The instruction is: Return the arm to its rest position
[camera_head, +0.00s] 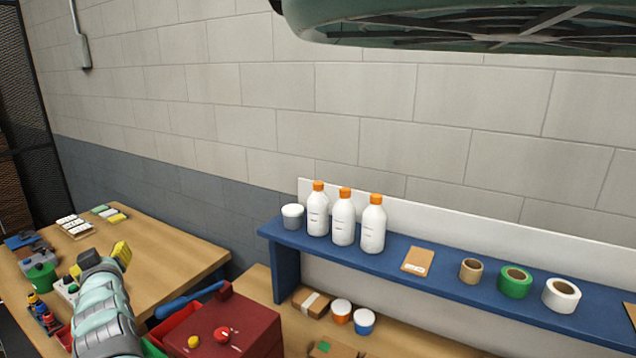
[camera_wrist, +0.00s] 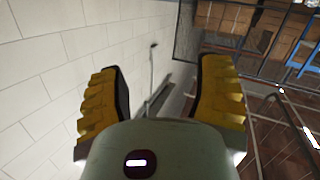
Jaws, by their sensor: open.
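My gripper shows in the wrist view (camera_wrist: 160,95) with its two yellow, black-lined fingers spread wide and nothing between them. In the head view my arm rises at the lower left, above the wooden table, and the yellow fingers of my gripper (camera_head: 121,254) show at its upper end. Past the fingers, the wrist view shows a pale block wall (camera_wrist: 75,45) on the left. It also shows a brown floor (camera_wrist: 285,125) on the right.
A wooden table (camera_head: 185,255) with small parts stands at the left. A dark red box (camera_head: 235,325) sits beside my arm. A blue shelf (camera_head: 430,273) holds white bottles (camera_head: 343,218) with orange caps and tape rolls (camera_head: 515,282). A green overhead fixture (camera_head: 450,22) hangs at the top.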

